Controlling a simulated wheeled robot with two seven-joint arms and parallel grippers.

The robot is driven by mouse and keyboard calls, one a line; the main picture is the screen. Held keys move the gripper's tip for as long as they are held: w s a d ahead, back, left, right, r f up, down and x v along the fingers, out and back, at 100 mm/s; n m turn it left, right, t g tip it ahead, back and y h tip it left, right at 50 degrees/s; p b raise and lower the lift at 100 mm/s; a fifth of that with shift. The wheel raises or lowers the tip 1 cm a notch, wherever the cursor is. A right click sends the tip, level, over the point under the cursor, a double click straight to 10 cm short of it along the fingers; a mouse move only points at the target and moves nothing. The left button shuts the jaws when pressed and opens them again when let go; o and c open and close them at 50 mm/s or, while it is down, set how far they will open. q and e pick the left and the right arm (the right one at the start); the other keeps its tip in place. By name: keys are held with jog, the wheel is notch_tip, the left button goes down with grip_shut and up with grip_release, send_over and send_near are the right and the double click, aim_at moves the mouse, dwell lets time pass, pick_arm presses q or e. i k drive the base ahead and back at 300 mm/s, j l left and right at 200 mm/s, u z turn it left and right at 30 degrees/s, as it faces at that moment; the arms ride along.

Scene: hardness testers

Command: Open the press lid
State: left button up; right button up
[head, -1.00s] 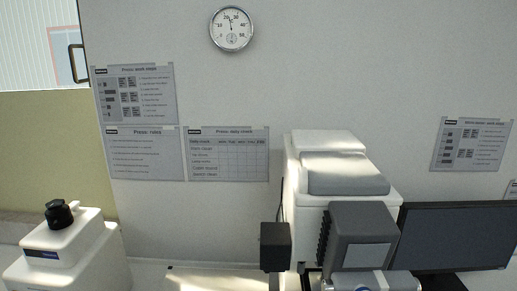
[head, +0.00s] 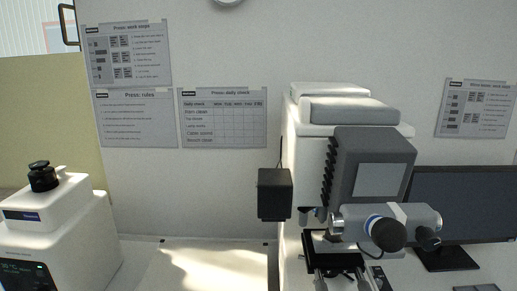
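The press (head: 55,235) looks to be the white machine at the lower left. It has a black knob-like cap (head: 43,177) on top, a blue label strip on its front and a dark screen below. The cap looks seated on the press. The press is cut off by the bottom edge of the view. Neither of my grippers shows in the head view.
A white and grey hardness tester (head: 370,165) with a microscope eyepiece (head: 384,232) stands right of centre. A dark monitor (head: 465,205) is at the right. The pale bench top (head: 150,262) between the machines is clear. Paper notices (head: 136,118) hang on the wall.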

aim_at(38, 179)
jog(key=u, duration=1.3)
